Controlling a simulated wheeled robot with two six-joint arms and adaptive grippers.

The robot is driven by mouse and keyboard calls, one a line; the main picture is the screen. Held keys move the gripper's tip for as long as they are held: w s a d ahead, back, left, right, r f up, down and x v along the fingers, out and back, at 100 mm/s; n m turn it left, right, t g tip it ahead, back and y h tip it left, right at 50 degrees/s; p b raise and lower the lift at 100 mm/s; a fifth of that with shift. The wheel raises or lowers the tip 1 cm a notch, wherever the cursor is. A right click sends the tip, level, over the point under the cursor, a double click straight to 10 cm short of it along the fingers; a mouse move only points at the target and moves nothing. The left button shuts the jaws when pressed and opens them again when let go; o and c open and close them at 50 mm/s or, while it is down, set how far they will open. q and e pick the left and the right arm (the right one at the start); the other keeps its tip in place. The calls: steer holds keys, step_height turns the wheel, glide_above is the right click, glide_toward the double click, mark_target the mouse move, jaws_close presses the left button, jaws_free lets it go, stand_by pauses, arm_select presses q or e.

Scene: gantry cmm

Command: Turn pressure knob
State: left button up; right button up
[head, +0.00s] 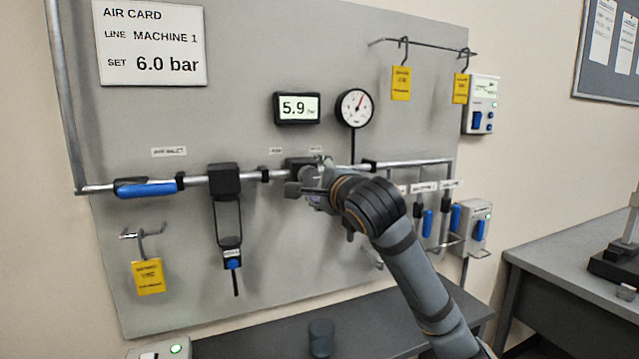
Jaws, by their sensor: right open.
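My right gripper (306,183) is open at the pipe in the middle of the panel, in front of a dark regulator body (298,163). The pressure knob is mostly hidden behind the gripper, and I cannot tell whether the fingers touch it. The digital display (298,108) above reads 5.9. The round dial gauge (355,108) with a red needle is to its right. The air card (151,42) at the upper left says machine 1, set 6.0 bar. My left gripper is not in view.
A blue-handled valve (146,189) and a filter unit (226,215) sit on the pipe to the left. Yellow tags (149,276) hang from hooks. Blue-handled valves (427,222) are right of my arm. A dark bench (365,322) stands below the panel.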

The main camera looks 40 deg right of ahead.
steer(key=shift+v, duration=2.35)
